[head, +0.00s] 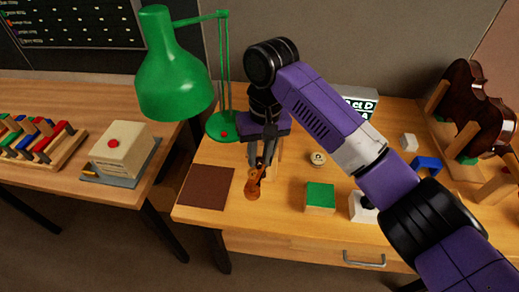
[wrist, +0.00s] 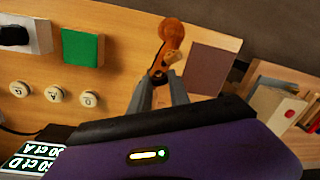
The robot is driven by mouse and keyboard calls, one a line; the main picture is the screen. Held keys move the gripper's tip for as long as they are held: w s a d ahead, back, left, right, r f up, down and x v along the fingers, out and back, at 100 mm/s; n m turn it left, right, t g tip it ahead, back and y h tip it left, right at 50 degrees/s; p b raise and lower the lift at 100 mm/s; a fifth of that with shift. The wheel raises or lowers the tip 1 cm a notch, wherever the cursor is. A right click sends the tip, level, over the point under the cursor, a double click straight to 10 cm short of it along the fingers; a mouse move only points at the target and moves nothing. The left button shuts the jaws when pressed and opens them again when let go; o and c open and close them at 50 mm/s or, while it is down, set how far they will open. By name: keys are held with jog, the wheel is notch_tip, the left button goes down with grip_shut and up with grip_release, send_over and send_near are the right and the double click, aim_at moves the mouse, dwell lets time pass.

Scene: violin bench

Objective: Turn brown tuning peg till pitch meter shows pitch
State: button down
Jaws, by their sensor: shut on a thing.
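A small orange-brown violin head (head: 253,183) stands near the front left of the bench. In the wrist view its rounded end (wrist: 172,32) points away from my gripper, and a lighter tan peg (wrist: 172,57) sticks out at its side. My gripper (head: 261,162) is above it, with its fingers (wrist: 160,80) shut at the near end of the head, on what looks like the brown tuning peg; the fingers largely hide it. The pitch meter (head: 360,103) at the back shows cents readings with A and D; it also shows upside down in the wrist view (wrist: 30,158).
A round lettered button (head: 318,158) is right of my gripper; the wrist view shows several. A green block (head: 320,196) and a brown mat (head: 207,187) flank the head. A green lamp (head: 175,80) stands close left. A dark violin (head: 468,105) is at far right.

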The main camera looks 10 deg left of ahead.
jog(key=shift+r+n+p, duration=0.1)
jog(key=shift+n+p, duration=0.6)
jog(key=shift+n, duration=0.5)
jog(key=c, duration=1.2)
grip_release()
jog(key=shift+c, duration=0.2)
jog(key=shift+w+d+r, duration=0.1)
jog(key=shift+d+r, duration=0.05)
jog(key=shift+r, duration=1.75)
jog(key=shift+w+d+r, duration=0.1)
jog(key=shift+r, duration=1.8)
